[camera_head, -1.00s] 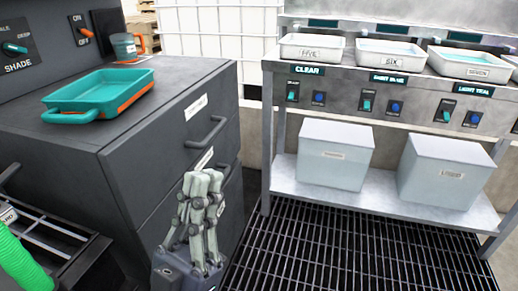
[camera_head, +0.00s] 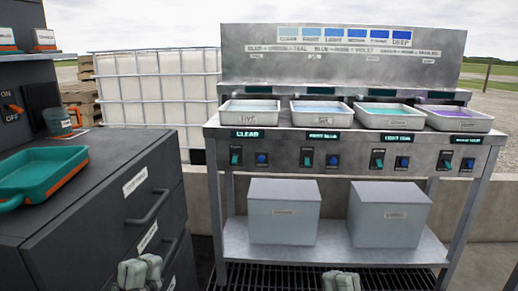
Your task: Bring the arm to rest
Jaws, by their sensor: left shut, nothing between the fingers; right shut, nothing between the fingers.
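My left gripper (camera_head: 138,272) shows at the bottom edge, left of centre, in front of the dark drawer cabinet (camera_head: 95,190). Its pale grey fingers are together and hold nothing. My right gripper (camera_head: 340,281) shows at the bottom edge, right of centre, in front of the bench's lower shelf. Only its fingertips are in view; they are together and empty. Both arms are below the picture and hidden.
A teal tray (camera_head: 45,172) and a cup (camera_head: 58,122) stand on the cabinet. A metal bench (camera_head: 350,143) holds several white trays, with switches below. Two grey lidded boxes (camera_head: 284,212) (camera_head: 388,213) stand on its lower shelf. A dark floor grating lies beneath.

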